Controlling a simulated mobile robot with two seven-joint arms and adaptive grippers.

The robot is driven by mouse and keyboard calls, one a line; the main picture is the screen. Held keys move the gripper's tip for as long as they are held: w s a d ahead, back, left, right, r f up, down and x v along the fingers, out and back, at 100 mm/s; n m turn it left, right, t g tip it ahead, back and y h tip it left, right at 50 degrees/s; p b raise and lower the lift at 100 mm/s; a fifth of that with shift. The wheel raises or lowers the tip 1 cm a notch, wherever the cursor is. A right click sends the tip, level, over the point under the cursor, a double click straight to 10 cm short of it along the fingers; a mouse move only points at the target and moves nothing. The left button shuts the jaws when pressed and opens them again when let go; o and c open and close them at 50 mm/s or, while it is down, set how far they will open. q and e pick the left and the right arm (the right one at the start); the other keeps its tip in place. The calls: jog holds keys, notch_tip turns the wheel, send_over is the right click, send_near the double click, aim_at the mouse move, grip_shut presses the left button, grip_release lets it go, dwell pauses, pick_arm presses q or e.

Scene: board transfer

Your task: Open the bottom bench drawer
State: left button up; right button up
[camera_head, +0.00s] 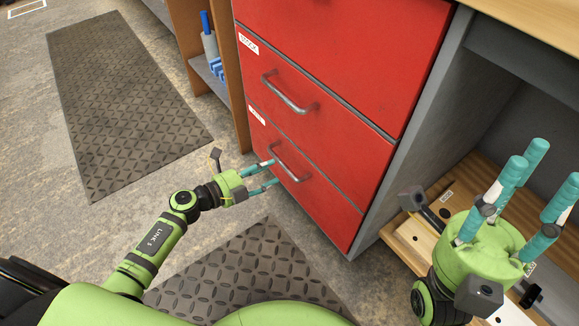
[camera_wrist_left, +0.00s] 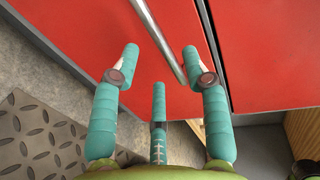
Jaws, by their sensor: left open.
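The bottom bench drawer (camera_head: 330,205) is the lowest red front in the head view and looks shut, close to flush with the drawer above. Its metal bar handle (camera_head: 291,163) is partly hidden by my left fingers. My left gripper (camera_head: 271,174) is open at this handle, its teal fingertips close to the red front. In the left wrist view, the handle bar (camera_wrist_left: 160,37) slants between the spread fingers of my left gripper (camera_wrist_left: 160,52); I cannot tell whether they touch it. My right gripper (camera_head: 540,185) is open and empty, fingers pointing up, at the right.
The middle red drawer (camera_head: 340,125) with its own handle (camera_head: 290,93) is just above. An open wooden shelf (camera_head: 235,100) with blue items stands left of the drawers. Dark textured mats (camera_head: 120,100) lie on the floor. Wooden boards (camera_head: 420,243) lie under the bench at right.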

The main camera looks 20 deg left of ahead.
aim_at(282, 166)
pick_arm(q)
jog(key=b+x, duration=0.1)
jog(key=x, duration=0.4)
jog(key=shift+w+d+b, duration=0.2)
jog(key=shift+d+b, duration=0.05)
jog(key=shift+b, duration=0.15)
grip_shut()
